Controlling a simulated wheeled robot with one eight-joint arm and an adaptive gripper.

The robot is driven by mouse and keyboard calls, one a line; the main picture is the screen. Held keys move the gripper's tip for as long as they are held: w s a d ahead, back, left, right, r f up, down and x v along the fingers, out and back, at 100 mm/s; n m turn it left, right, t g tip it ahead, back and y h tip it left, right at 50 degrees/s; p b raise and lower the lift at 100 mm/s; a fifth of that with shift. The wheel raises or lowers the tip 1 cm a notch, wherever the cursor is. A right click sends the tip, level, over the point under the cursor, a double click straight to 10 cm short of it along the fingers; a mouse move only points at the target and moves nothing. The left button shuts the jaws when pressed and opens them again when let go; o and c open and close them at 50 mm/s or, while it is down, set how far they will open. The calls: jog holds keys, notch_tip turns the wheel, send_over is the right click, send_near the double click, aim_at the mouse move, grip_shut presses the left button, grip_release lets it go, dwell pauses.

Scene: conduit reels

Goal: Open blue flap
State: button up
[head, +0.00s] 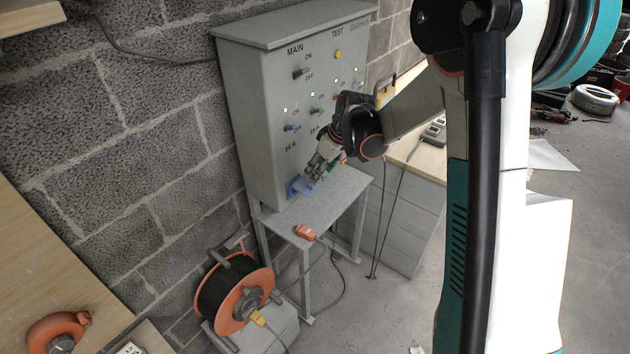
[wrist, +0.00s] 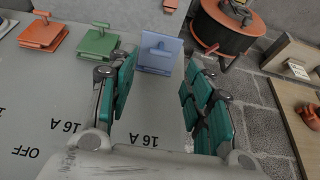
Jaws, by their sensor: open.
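In the head view the blue flap (head: 299,186) is low on the grey cabinet's (head: 258,150) front. My gripper (wrist: 158,85) is open, its teal fingers apart, with nothing between them. The flap lies just past the gap between the fingertips, nearer the left finger. In the head view my gripper (head: 318,170) is close above the flap. I cannot tell whether they touch or how far the flap stands open.
A green flap (wrist: 98,41) and an orange flap (wrist: 43,33) sit beside the blue one. A grey table (head: 345,188) stands under the cabinet, with an orange connector (head: 306,232) on it. An orange cable reel (head: 228,318) stands at the lower left. The block wall is to the left.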

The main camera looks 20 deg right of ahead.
jog(key=b, duration=0.1)
send_over(314, 191)
notch_tip(314, 191, down, 5)
jog(key=shift+s+f, duration=0.1)
jog(key=shift+c, duration=0.3)
